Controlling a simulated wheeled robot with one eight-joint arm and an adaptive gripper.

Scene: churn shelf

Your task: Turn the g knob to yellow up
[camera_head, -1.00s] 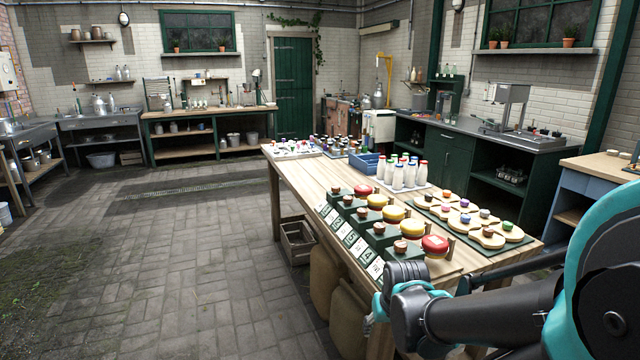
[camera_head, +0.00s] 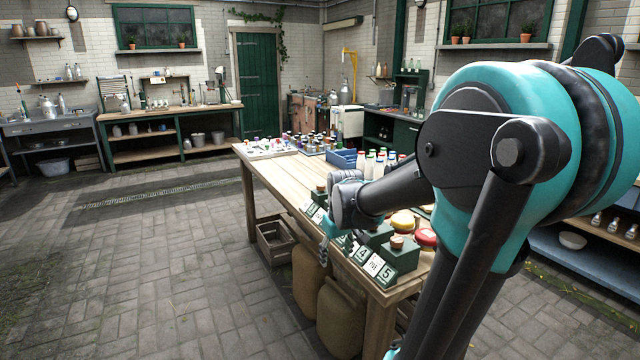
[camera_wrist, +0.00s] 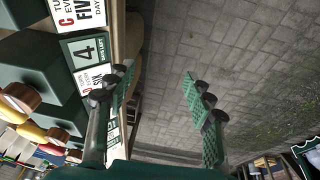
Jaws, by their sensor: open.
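I cannot make out a letter g on any knob, nor a yellow mark facing up. Several green blocks with round wooden knobs (camera_head: 397,241) stand in a row along the near edge of the table, with number cards (camera_head: 385,274) in front. One wooden knob (camera_wrist: 20,97) shows at the left of the wrist view, near a card reading 4 (camera_wrist: 88,50). My gripper (camera_head: 325,246) is by the table's front edge, beside the cards. In the wrist view my gripper (camera_wrist: 160,100) has its green-padded fingers wide apart, with only paved floor between them.
Red and yellow round pieces (camera_head: 403,221) lie behind the blocks, partly hidden by my arm. White bottles (camera_head: 375,164) and a blue crate (camera_head: 342,158) stand farther back. Small coloured pieces on a white board (camera_head: 262,152) fill the far end. Sacks (camera_head: 343,318) stand under the table; floor left is clear.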

